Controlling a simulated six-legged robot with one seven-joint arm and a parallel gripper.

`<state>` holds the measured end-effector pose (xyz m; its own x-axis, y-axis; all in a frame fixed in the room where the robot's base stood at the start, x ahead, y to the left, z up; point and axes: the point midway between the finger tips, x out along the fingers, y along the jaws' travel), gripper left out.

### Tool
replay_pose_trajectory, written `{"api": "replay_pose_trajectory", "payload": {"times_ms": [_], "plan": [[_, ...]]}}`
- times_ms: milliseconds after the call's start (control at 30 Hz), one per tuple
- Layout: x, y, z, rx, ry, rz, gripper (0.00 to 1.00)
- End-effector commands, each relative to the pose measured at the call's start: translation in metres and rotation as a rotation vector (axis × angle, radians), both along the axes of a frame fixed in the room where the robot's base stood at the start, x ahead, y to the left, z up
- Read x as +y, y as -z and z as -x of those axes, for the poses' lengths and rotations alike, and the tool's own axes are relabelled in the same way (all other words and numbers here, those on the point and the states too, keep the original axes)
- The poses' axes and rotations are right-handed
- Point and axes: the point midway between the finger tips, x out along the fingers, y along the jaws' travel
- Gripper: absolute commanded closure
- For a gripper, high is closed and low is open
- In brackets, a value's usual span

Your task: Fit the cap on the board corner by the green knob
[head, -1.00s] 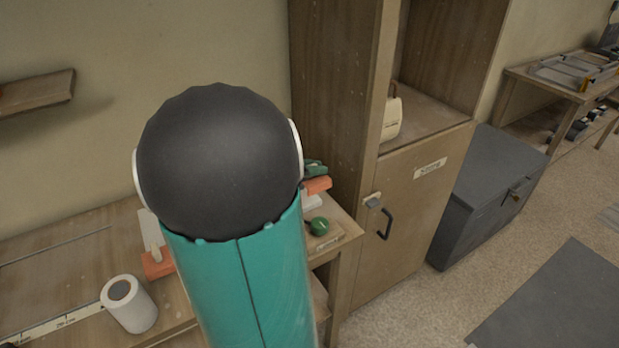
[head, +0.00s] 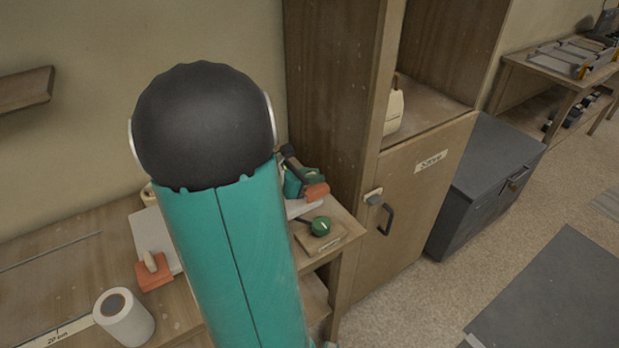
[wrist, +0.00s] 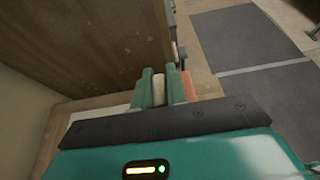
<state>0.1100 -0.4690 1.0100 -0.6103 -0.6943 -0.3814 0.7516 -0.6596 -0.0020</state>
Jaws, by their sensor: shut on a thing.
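My gripper (head: 303,183) is at the right end of the bench, mostly seen past my arm. It is shut on an orange cap (head: 317,192), which shows at the board's right corner, behind the green knob (head: 320,226). In the wrist view the green fingers (wrist: 160,88) are close together, with orange (wrist: 191,86) at their right. The white board (head: 298,209) lies under the cap; I cannot tell whether the cap touches it. Another orange cap (head: 154,273) with a pale tab sits at the board's left front corner. My arm hides the board's middle.
The green knob is on a small labelled wooden block at the bench edge. A white roll (head: 124,318) stands at the front left, by a measuring strip (head: 62,338). A tall wooden cabinet (head: 335,130) rises close to the right of my gripper. A grey chest (head: 484,185) stands beyond.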

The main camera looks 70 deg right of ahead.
Motion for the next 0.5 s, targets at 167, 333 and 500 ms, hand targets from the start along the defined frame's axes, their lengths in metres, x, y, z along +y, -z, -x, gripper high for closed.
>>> {"api": "replay_pose_trajectory", "payload": {"times_ms": [167, 333, 500], "plan": [[0.002, 0.018, 0.004, 0.001, 0.001, -0.002, 1.00], [0.003, 0.018, 0.004, -0.001, 0.002, -0.001, 1.00], [0.003, 0.021, 0.005, 0.000, 0.002, -0.001, 1.00]]}}
